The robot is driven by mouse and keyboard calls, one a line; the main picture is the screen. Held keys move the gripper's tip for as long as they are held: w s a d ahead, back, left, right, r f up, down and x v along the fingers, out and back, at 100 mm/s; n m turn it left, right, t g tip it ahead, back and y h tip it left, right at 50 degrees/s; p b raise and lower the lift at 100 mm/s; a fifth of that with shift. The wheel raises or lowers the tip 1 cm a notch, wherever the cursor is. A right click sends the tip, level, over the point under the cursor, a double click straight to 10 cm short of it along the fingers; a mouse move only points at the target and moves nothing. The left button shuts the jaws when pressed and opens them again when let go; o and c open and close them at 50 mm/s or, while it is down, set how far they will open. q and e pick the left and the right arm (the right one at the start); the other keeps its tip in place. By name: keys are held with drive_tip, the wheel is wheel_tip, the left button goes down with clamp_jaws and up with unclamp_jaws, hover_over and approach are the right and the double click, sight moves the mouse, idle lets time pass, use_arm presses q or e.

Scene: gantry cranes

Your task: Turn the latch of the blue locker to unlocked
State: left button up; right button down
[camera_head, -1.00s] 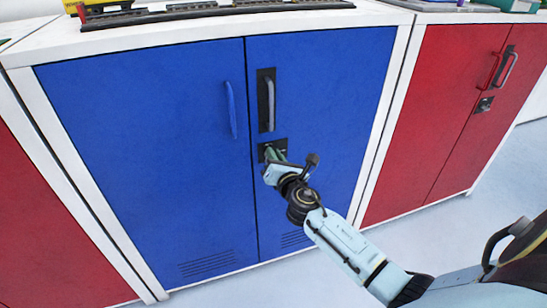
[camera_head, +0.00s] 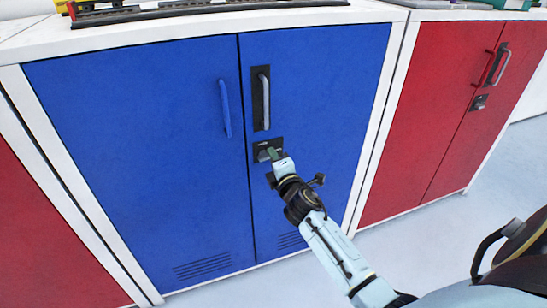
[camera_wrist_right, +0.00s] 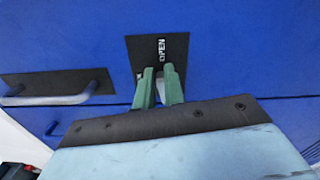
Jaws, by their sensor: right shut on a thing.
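The blue locker (camera_head: 150,140) has two closed doors. Its latch (camera_head: 262,153) is a small knob on a black plate below the right door's grey handle (camera_head: 265,100). In the right wrist view, the latch plate (camera_wrist_right: 172,48) carries the word OPEN, and a pale part of the knob (camera_wrist_right: 160,98) shows between the green fingers. My right gripper (camera_head: 272,155) is at the plate; in the right wrist view its fingers (camera_wrist_right: 160,85) are shut on the latch knob. The fingers hide much of the knob, so its exact angle is unclear. My left gripper is not in view.
A red locker (camera_head: 430,120) stands to the right and another red door (camera_head: 40,230) to the left. A white counter (camera_head: 200,28) with a black track tops the lockers. The pale floor (camera_head: 420,240) in front is clear.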

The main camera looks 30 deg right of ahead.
drive_tip(key=shift+a+f+m, duration=0.15)
drive_tip(key=shift+f+m, duration=0.1)
drive_tip(key=shift+m, duration=0.75)
drive_tip(key=c, duration=1.5)
unclamp_jaws()
